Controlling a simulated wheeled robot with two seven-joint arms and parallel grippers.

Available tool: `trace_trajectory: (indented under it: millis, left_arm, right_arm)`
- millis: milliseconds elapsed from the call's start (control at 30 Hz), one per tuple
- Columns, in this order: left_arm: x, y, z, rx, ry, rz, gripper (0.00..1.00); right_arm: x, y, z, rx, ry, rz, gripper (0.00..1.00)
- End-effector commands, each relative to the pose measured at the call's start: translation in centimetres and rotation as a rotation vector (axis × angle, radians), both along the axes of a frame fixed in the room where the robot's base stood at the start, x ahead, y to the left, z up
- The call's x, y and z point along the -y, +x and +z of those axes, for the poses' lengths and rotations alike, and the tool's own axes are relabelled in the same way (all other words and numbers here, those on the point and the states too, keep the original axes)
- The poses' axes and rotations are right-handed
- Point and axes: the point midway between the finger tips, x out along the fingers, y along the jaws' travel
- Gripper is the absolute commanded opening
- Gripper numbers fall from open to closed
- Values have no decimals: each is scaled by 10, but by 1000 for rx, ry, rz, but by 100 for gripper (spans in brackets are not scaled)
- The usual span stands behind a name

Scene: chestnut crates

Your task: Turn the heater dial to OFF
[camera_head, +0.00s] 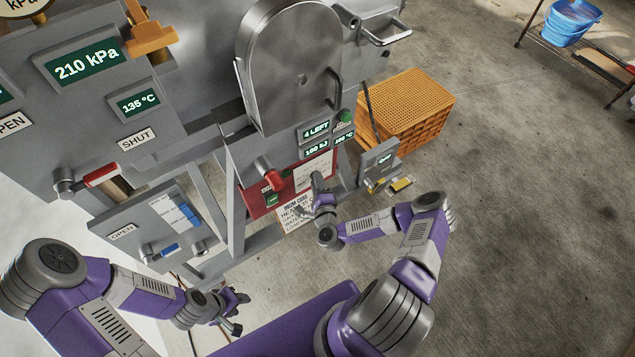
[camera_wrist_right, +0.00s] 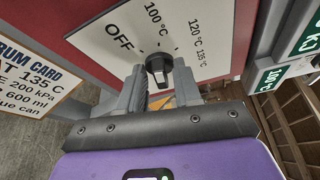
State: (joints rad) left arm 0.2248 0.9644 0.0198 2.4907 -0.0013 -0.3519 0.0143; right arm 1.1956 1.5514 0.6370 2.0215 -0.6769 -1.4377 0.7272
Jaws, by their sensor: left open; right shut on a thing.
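The heater dial (camera_wrist_right: 158,68) is a dark round knob on a white plate (camera_wrist_right: 110,32) marked OFF, 100 °C, 120 °C and 135 °C. My right gripper (camera_wrist_right: 160,88) has its fingers on both sides of the knob and is shut on it. I cannot tell surely which mark the knob points to. In the head view my right gripper (camera_head: 318,188) is in front of the red panel (camera_head: 252,203) and covers the dial. A green display (camera_wrist_right: 269,78) beside the plate reads 100 °C. My left gripper (camera_head: 236,311) is open and empty, low and away from the panel.
A drum card (camera_head: 293,211) hangs below the plate. A red-handled lever (camera_head: 272,176) is to the left of the plate. A grey box (camera_head: 379,161) and orange crates (camera_head: 405,105) stand to the right. Open concrete floor lies further right.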

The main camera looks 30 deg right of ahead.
Motion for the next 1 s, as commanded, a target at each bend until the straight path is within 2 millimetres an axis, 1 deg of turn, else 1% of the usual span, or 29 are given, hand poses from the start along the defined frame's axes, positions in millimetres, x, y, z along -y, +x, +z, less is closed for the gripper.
trace_trajectory:
  millis: [200,500,733,1000]
  left_arm:
    - [0,0,-6,0,0,0,43]
    - [0,0,-13,0,0,0,43]
    - [0,0,-16,0,0,0,43]
    - [0,0,-18,0,0,0,43]
  right_arm:
    - [0,0,-4,17,-207,0,3]
    - [1,1,-6,36,-451,-1,3]
    - [1,1,-7,47,-577,-3,3]
    - [3,1,-7,52,-645,-4,3]
